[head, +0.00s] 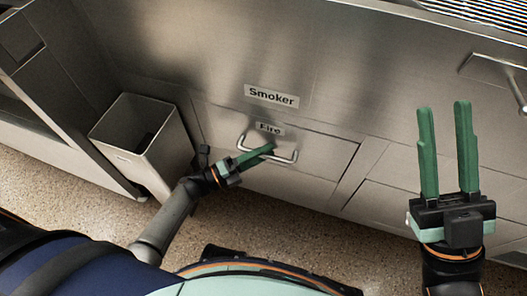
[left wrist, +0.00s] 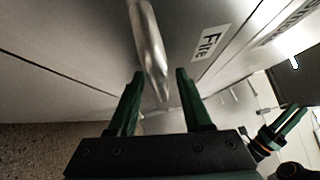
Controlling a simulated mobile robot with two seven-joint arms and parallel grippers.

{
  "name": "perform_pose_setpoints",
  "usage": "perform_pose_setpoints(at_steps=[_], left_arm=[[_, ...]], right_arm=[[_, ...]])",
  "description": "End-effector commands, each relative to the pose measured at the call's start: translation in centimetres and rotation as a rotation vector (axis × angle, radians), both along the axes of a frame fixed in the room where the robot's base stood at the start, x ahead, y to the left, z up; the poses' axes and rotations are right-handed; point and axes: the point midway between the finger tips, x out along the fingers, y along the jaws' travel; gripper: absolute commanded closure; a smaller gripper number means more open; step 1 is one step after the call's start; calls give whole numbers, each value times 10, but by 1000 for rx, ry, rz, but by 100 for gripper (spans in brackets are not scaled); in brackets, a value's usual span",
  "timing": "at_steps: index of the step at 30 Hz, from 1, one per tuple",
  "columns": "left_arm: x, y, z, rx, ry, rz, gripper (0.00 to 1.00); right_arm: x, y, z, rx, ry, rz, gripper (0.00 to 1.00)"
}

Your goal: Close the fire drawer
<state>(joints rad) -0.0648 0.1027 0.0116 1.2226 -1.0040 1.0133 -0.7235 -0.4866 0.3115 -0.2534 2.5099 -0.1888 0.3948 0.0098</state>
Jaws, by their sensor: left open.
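The fire drawer (head: 320,165) is a metal front low in the steel unit, under the "Smoker" label. A "Fire" label (head: 270,128) sits just above its bar handle (head: 285,158). The drawer front looks close to flush with the unit; I cannot tell whether a small gap is left. My left gripper (head: 268,149) is at the handle. In the left wrist view the handle (left wrist: 148,45) runs between the open green fingers (left wrist: 158,88); contact is unclear. My right gripper (head: 444,106) is open and empty, raised at the right, away from the drawer.
A grey metal bin (head: 165,150) stands on the floor left of the drawer. Another handle (head: 498,72) sticks out of the unit at the upper right. Speckled floor (head: 65,190) is free in front of the bin.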

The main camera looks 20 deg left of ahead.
Motion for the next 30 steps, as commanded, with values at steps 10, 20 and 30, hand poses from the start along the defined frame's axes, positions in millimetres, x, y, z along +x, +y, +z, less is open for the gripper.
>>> perform_pose_setpoints(at_steps=[10,20,30], left_arm=[[-32,36,-6,3,3,1,50],[-50,55,-10,1,0,1,50],[-50,55,-10,1,1,1,50]], right_arm=[[0,-1,9,9,1,3,66],[-1,-2,12,12,-2,3,66],[0,-2,11,11,-3,2,66]])
